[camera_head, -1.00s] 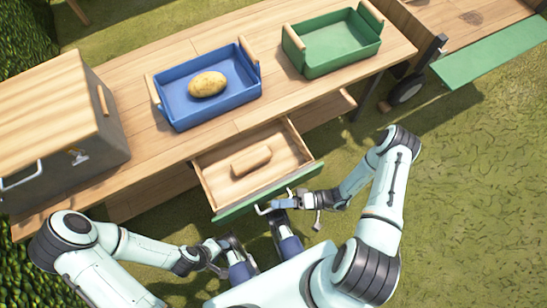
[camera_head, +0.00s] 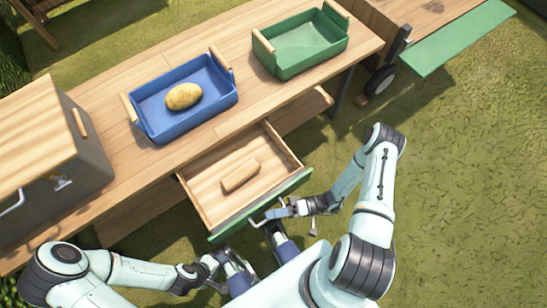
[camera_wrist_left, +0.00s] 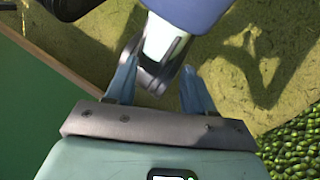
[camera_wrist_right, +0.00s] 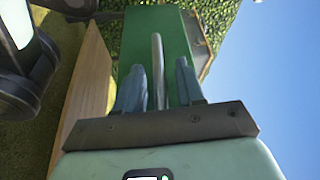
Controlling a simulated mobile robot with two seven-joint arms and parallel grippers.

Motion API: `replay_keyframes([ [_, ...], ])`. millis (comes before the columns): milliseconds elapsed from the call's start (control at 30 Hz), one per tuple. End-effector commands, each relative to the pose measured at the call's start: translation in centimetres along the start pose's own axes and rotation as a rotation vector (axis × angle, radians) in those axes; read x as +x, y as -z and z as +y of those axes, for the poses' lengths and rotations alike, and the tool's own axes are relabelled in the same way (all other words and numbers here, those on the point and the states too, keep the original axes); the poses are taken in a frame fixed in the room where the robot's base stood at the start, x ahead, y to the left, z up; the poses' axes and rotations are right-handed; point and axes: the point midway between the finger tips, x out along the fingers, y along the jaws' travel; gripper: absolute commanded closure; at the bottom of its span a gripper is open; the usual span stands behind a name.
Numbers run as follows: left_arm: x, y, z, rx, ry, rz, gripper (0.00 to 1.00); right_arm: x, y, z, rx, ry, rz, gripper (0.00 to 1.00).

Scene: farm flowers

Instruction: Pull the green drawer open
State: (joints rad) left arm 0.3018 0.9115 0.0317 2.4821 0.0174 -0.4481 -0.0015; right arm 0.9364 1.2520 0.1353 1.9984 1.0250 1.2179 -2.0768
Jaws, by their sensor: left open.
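The green drawer (camera_head: 262,207) stands pulled out from under the wooden table, with its green front facing me. A wooden block (camera_head: 240,175) lies inside it. My right gripper (camera_head: 276,211) is at the drawer's metal handle (camera_head: 258,219). The green front (camera_wrist_right: 134,45) also shows there. My left gripper (camera_wrist_left: 158,80) is open and empty, low in front of the drawer and apart from it.
On the table (camera_head: 217,135) stand a blue crate (camera_head: 190,118) with a potato (camera_head: 184,97) in it and an empty green crate (camera_head: 302,62). A box with a wooden lid (camera_head: 35,130) stands at the left end. Open grass lies to the right.

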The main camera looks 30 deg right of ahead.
Motion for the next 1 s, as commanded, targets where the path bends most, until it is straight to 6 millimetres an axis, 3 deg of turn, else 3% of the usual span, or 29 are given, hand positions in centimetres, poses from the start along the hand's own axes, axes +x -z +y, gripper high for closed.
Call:
replay_keyframes([
  [267,0.0,0.0,0.0,0.0,0.0,0.001,0.47,-1.0,0.1,0.1,-0.001,-0.003,0.001,0.62],
  [700,0.3,0.5,-0.1,-0.001,0.001,0.013,0.47,-10.2,0.0,0.1,-0.001,-0.004,0.002,0.62],
  [1000,0.5,0.8,-0.2,-0.002,0.001,0.023,0.47,-13.3,0.0,0.0,-0.001,0.0,0.0,0.62],
])
